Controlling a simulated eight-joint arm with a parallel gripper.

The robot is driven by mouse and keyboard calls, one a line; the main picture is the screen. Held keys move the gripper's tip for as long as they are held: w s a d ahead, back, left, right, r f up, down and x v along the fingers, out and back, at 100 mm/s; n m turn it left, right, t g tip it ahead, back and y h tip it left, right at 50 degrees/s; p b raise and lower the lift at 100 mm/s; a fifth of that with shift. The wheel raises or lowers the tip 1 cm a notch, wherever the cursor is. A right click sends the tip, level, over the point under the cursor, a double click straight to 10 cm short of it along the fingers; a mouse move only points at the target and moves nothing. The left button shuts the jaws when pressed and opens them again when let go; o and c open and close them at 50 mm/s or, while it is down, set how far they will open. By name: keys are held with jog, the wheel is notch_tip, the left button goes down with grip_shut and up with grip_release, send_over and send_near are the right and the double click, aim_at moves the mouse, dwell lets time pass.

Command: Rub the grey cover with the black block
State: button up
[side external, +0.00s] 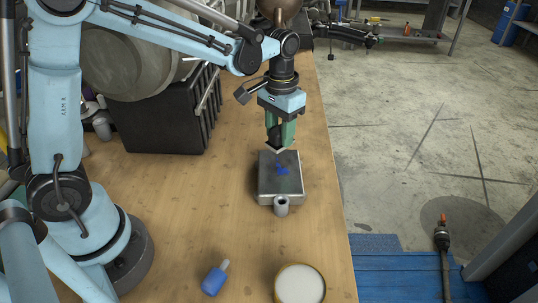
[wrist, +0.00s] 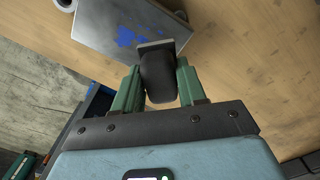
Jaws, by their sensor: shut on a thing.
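The grey cover (side external: 281,184) lies flat on the wooden bench in the side external view, with a blue mark (side external: 283,170) on its top. It also shows at the top of the wrist view (wrist: 100,28), with the blue mark (wrist: 136,36) partly behind the block. My gripper (side external: 281,140) is at the far end of the cover. Its green fingers are shut on the black block (wrist: 160,75), which has a flat, lighter end plate. The block is over the cover's edge; I cannot tell whether it touches.
A small grey cylinder (side external: 281,206) stands at the cover's near end. A blue-handled object (side external: 214,280) and a round pale-topped tin (side external: 300,285) are on the near bench. A black ribbed crate (side external: 165,120) stands at left. The bench's right edge is close to the cover.

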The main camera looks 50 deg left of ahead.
aim_at(279, 128)
jog(key=shift+r, duration=2.35)
jog(key=shift+s, duration=0.1)
jog(key=shift+f, duration=0.1)
